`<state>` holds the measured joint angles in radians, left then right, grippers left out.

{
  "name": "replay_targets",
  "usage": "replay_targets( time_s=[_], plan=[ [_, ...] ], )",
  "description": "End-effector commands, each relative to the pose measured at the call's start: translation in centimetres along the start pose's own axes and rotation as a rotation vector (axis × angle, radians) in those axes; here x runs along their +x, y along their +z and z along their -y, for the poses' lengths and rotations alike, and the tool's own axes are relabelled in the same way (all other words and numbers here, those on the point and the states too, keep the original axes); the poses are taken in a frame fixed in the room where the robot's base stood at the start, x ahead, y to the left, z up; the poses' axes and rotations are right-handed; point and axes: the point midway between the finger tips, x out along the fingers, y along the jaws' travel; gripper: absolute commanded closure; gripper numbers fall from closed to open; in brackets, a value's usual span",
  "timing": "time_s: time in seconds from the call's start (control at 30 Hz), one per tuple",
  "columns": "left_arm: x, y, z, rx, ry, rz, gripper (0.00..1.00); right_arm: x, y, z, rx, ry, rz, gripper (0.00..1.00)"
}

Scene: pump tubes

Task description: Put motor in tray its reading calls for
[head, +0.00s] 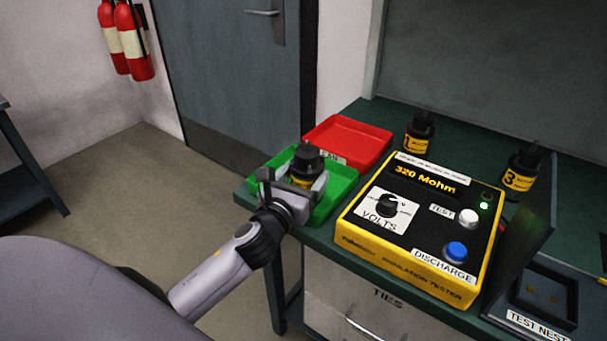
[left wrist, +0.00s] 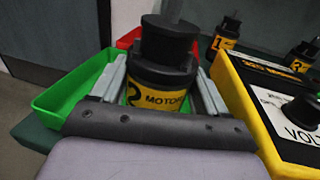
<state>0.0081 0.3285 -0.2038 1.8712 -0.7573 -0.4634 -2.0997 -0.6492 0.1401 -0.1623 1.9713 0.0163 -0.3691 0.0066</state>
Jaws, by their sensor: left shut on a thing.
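My left gripper (head: 300,185) is shut on a black motor (head: 308,158) with a yellow label; the label shows a 2 in the left wrist view (left wrist: 160,97). The motor is upright at the green tray (head: 340,190), over or inside it; I cannot tell whether its base touches the tray floor. The red tray (head: 352,135) lies just behind and is empty. The yellow insulation tester (head: 400,255) shows 320 Mohm on its display (head: 425,180), with a green light lit. The test nest (head: 545,292) at the right is empty. My right gripper is not in view.
Motor 1 (head: 419,133) and motor 3 (head: 521,172) stand on the green bench behind the tester. A dark upright panel (head: 520,232) stands right of the tester. The tester is close to the green tray's right side. Open floor lies left of the bench.

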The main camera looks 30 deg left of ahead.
Motion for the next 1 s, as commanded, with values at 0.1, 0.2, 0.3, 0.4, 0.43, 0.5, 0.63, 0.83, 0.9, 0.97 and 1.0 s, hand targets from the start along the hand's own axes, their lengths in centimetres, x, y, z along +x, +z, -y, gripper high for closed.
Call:
replay_targets(
  time_s=[0.1,0.2,0.3,0.4,0.43,0.5,0.63,0.83,0.9,0.97,1.0],
  plan=[
    [0.1,0.6,0.0,0.001,-0.003,0.017,1.00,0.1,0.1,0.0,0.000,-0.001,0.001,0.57],
    [0.0,-0.3,0.0,0.000,0.000,0.000,0.16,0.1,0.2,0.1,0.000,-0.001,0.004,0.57],
    [0.0,-0.2,0.0,0.000,0.000,-0.001,0.00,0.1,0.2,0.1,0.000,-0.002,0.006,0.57],
    [0.0,-0.2,0.0,0.000,0.000,-0.001,0.00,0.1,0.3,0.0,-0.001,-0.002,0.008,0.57],
    [0.0,-0.2,0.0,0.000,0.000,-0.001,0.00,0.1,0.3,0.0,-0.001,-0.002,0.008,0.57],
    [0.0,-0.1,0.0,0.000,0.000,0.000,0.00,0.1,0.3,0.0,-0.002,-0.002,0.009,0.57],
    [-0.7,-0.1,0.0,0.001,0.000,-0.003,0.00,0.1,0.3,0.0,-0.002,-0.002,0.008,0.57],
    [-3.6,-0.1,0.0,0.001,-0.001,-0.003,0.00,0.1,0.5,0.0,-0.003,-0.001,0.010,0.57],
    [-4.8,-0.2,0.0,0.002,-0.001,-0.004,0.00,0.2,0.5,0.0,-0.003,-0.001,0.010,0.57],
    [-5.9,-0.1,0.0,0.002,0.000,-0.004,0.00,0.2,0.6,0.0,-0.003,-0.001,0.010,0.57],
    [-6.5,-0.1,0.0,0.002,0.000,-0.003,0.00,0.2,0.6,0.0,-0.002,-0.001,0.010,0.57]
  ],
)
